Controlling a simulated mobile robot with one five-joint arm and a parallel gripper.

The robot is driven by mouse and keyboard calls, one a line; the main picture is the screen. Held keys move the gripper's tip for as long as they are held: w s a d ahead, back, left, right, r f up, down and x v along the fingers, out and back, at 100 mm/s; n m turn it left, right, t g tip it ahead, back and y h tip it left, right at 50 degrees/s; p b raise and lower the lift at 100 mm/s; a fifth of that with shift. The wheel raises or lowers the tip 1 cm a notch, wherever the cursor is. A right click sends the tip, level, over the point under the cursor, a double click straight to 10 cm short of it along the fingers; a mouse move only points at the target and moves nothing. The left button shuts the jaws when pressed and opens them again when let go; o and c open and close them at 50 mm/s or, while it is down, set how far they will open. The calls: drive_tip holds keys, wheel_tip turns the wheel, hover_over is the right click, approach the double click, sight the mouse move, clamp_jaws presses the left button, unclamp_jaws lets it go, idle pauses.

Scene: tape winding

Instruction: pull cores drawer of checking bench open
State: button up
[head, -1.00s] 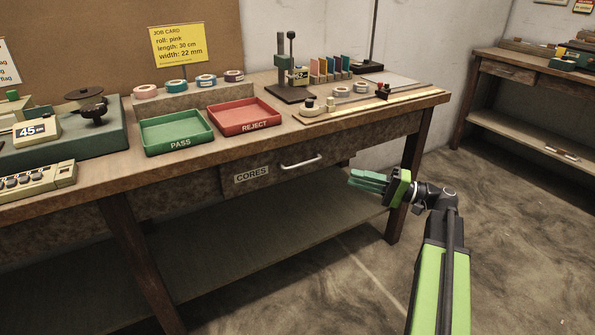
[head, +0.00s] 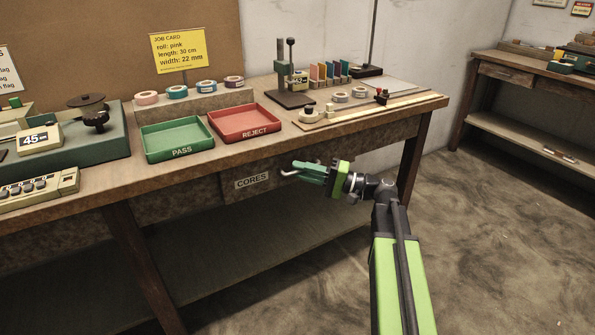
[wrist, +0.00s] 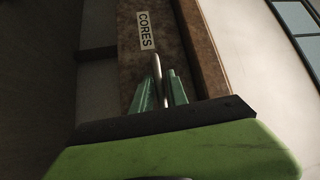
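The cores drawer (head: 232,190) is under the bench top, with a white CORES label on its front. It looks shut, though my gripper hides its right part. Its pale bar handle (head: 289,173) shows only at its left end in the head view. My gripper (head: 300,173) is at the handle. In the wrist view the handle (wrist: 156,68) runs down between the two green fingers (wrist: 160,88), which stand apart on either side of it. The fingers look open around the bar; a firm hold does not show. The CORES label (wrist: 146,30) lies beyond the fingertips.
The checking bench (head: 190,170) carries a green PASS tray (head: 178,140), a red REJECT tray (head: 245,120) and several tape rolls on a rack. A lower shelf (head: 230,240) runs beneath. The floor (head: 490,240) at right is clear.

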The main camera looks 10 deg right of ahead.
clamp_jaws()
idle(1.3)
